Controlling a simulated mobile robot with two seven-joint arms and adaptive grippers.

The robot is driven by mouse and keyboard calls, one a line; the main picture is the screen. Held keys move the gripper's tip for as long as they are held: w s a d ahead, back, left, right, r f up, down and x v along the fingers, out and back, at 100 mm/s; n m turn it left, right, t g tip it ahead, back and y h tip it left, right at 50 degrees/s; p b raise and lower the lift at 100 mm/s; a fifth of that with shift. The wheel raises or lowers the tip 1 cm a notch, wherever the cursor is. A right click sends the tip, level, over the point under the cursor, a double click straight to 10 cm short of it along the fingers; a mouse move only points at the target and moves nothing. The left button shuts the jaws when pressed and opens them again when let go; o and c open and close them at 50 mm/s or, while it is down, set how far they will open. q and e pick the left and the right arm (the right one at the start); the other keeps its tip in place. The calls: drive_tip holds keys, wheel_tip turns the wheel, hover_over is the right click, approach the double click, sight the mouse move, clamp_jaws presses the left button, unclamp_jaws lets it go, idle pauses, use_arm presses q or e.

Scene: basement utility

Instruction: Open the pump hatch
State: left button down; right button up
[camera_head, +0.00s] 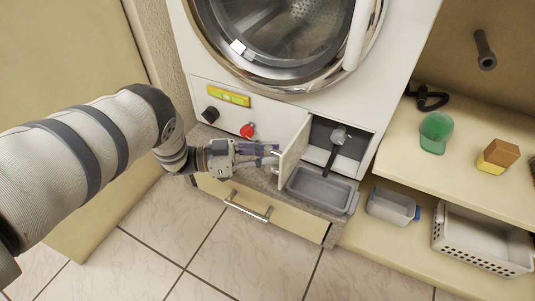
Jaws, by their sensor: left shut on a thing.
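The pump hatch (293,151) is a small white door low on the front of the white washing machine. It stands swung outward, hinged on its left side. Behind it is a dark recess (352,146) with a grey round cap (340,136) and a dark hose or spout hanging down. My left gripper (273,157) is at the outer face of the hatch and is shut on it. The fingers partly hide where they grip, so the exact contact is unclear. My right gripper is out of view.
A grey tray (322,188) sits on the ledge below the recess, close to the hatch. A drawer with a metal handle (249,206) is underneath. A red knob (247,131) is left of the hatch. Shelves at the right hold a green cup (436,132) and a white basket (480,244).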

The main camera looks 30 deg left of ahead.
use_arm(q)
drive_tip(key=shift+d, duration=0.1)
drive_tip(key=c, duration=1.5)
unclamp_jaws()
drive_tip(key=shift+w, duration=0.1)
drive_tip(key=v, duration=1.2)
